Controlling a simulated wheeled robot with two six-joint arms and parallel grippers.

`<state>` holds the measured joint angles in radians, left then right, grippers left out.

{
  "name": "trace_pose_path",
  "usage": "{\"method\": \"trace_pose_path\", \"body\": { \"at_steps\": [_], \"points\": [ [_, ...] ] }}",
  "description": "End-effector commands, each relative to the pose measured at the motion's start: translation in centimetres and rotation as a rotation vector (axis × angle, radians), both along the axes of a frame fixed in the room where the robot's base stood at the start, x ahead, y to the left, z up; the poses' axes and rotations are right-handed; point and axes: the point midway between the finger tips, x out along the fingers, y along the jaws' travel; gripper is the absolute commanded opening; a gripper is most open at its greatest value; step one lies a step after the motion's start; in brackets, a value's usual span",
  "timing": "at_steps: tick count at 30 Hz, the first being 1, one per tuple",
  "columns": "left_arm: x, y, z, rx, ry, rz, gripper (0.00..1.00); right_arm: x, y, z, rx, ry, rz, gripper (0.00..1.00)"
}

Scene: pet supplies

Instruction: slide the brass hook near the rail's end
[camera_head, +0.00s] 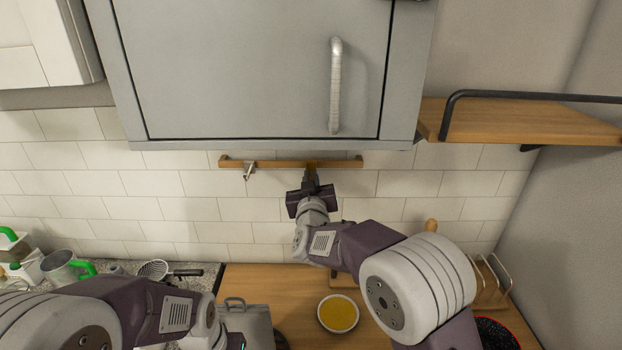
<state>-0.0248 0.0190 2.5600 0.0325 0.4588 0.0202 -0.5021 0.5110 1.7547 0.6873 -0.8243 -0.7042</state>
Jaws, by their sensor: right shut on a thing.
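A wooden rail (283,163) runs level on the tiled wall just under the grey cabinet. My right gripper (311,178) is up at the rail, right of its middle, shut on a small brownish thing that appears to be the brass hook; the jaws hide most of it. A silver-coloured hook (248,171) hangs on the rail nearer its left end, apart from my gripper. My left arm lies low at the lower left, its wrist (208,322) over the counter; its jaws do not show clearly.
A grey cabinet (255,70) with a vertical handle overhangs the rail. A wooden shelf (530,123) with a black rail is at the right. A bowl with yellow contents (338,314), a metal mug (65,268) and a strainer (153,270) stand below.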

Motion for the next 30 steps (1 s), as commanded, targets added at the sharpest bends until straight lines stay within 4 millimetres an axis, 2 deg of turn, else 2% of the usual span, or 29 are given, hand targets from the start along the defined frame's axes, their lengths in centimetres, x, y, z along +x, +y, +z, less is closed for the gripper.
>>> {"method": "trace_pose_path", "body": {
  "at_steps": [10, 13, 18, 21, 24, 30],
  "points": [
    [0.0, 0.0, -0.2, 0.000, 0.000, 0.000, 0.36, 0.0, -0.1, -0.3, -0.001, 0.004, 0.000, 0.00],
    [0.0, 0.0, -1.3, 0.000, 0.000, 0.000, 0.36, 0.1, -1.6, -0.6, 0.001, 0.002, -0.001, 0.00],
    [0.0, 0.0, -3.7, 0.000, 0.000, 0.000, 0.36, 0.1, -5.6, -0.7, 0.001, -0.001, -0.004, 0.00],
    [0.0, 0.0, -4.5, 0.000, 0.000, 0.000, 0.36, 0.1, -7.3, -0.5, 0.001, -0.001, -0.003, 0.00],
    [0.0, 0.0, -4.8, 0.000, 0.000, 0.000, 0.36, 0.0, -8.2, -0.4, -0.001, 0.002, -0.001, 0.00],
    [0.0, 0.0, -4.6, 0.000, 0.000, 0.000, 0.36, 0.0, -8.4, -0.2, -0.001, 0.005, 0.000, 0.00]
  ]
}}
